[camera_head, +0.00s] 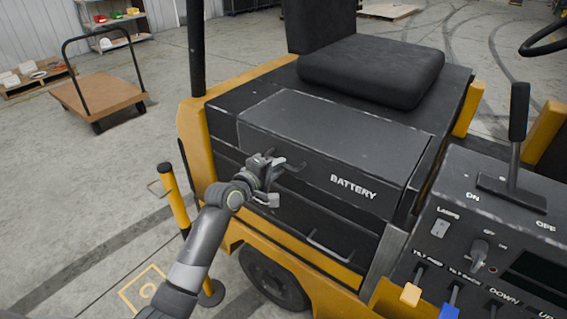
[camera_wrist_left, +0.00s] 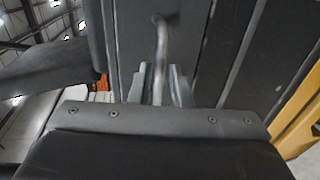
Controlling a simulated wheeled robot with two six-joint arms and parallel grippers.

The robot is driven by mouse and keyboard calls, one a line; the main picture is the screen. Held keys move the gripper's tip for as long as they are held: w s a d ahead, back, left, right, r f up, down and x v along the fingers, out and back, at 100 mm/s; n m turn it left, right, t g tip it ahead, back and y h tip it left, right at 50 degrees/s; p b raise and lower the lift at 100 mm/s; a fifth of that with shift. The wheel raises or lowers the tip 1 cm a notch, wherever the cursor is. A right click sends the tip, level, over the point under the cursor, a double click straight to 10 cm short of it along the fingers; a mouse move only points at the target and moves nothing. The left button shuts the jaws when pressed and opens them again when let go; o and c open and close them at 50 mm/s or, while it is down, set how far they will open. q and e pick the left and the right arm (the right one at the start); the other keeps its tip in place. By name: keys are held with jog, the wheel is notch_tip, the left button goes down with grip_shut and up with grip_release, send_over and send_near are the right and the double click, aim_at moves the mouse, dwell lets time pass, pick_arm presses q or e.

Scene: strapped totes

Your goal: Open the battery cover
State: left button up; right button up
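The battery cover (camera_head: 335,135) is a dark grey box lid marked "BATTERY" on the side of a yellow and black vehicle, beside the seat. It looks closed. My left gripper (camera_head: 276,180) is at the left part of the cover's front face. In the left wrist view, a grey bar handle (camera_wrist_left: 161,45) runs between the two fingers of this gripper (camera_wrist_left: 160,82). The fingers look open, one on each side of the bar; contact is not clear. The gripper hides part of the handle in the head view. My right gripper is not in view.
A black seat (camera_head: 372,70) stands behind the cover. A control panel (camera_head: 480,240) with a lever and switches is at the right. A lower bar handle (camera_head: 330,250) sits below the cover. A yellow post (camera_head: 175,198) stands left of my arm.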

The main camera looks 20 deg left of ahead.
pick_arm(q)
jog(key=shift+x, duration=1.55)
grip_shut()
